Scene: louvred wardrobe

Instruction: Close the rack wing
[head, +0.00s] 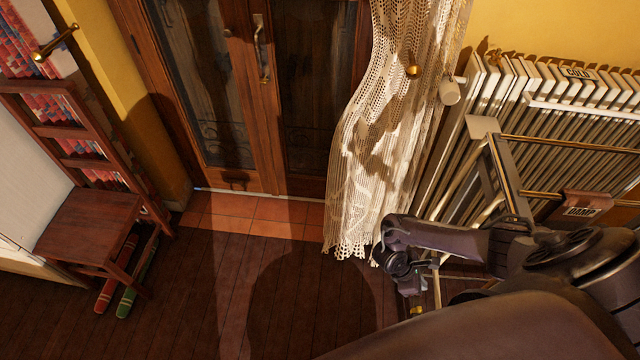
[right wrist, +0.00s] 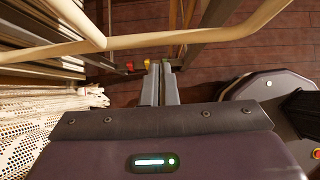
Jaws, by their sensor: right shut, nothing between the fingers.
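The drying rack (head: 503,172) stands at the right of the head view, with a grey post and brass-coloured rails. A brown tag reading DAMP (head: 582,205) hangs on one rail. Which rails belong to the wing I cannot tell for sure. My right gripper (head: 413,280) is low, beside the rack's lower rails and the curtain hem; its fingertips are hard to make out there. In the right wrist view my right gripper (right wrist: 160,72) is shut and empty. A bent cream rail (right wrist: 190,38) crosses the picture beyond the fingers; contact is unclear. My left gripper is out of view.
A white radiator (head: 560,75) with a COLD tag stands behind the rack. A lace curtain (head: 385,130) hangs beside it, in front of wooden glazed doors (head: 270,110). The middle floor (head: 235,290) is clear.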

